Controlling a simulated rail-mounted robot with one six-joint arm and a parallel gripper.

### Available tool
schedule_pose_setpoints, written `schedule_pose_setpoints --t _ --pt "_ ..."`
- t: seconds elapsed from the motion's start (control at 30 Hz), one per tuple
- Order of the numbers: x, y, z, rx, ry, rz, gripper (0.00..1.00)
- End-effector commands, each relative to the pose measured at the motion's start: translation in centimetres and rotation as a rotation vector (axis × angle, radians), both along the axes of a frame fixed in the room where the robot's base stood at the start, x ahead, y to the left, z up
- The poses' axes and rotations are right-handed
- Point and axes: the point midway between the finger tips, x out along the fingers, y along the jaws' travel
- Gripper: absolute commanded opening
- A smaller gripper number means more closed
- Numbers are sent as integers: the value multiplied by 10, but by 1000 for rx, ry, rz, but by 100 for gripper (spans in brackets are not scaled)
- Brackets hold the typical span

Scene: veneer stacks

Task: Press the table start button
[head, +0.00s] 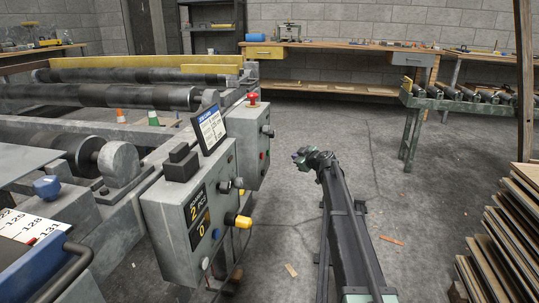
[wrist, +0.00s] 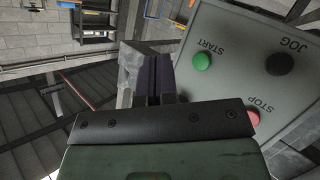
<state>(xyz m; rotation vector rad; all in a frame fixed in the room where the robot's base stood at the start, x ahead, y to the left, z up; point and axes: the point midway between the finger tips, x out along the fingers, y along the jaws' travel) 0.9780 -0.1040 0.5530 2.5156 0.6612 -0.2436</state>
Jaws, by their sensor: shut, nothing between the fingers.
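The green button marked START (wrist: 202,61) sits on a grey panel (wrist: 232,30) in the wrist view, its lettering upside down. My gripper (wrist: 153,62) is shut and empty, its dark fingers to the left of the green button and apart from it in the picture. In the head view my gripper (head: 303,157) is at the end of my raised arm, over the open floor to the right of the grey control boxes. The green button is too small to make out surely there.
The wrist view's panel also has a black JOG button (wrist: 279,63) and a red STOP button (wrist: 253,117). In the head view, a red mushroom knob (head: 252,98) tops the rear box, and a yellow knob (head: 243,221) sticks out of the nearer box. Boards (head: 510,235) are stacked at right.

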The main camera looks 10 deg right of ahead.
Motion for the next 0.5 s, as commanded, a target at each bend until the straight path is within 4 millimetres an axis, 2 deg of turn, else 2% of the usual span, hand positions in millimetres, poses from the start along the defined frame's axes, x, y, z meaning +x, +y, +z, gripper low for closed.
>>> schedule_pose_setpoints --t 0.3,0.5 --pt "18 44 0 0 0 3 0" --pt "25 63 0 1 1 2 0"
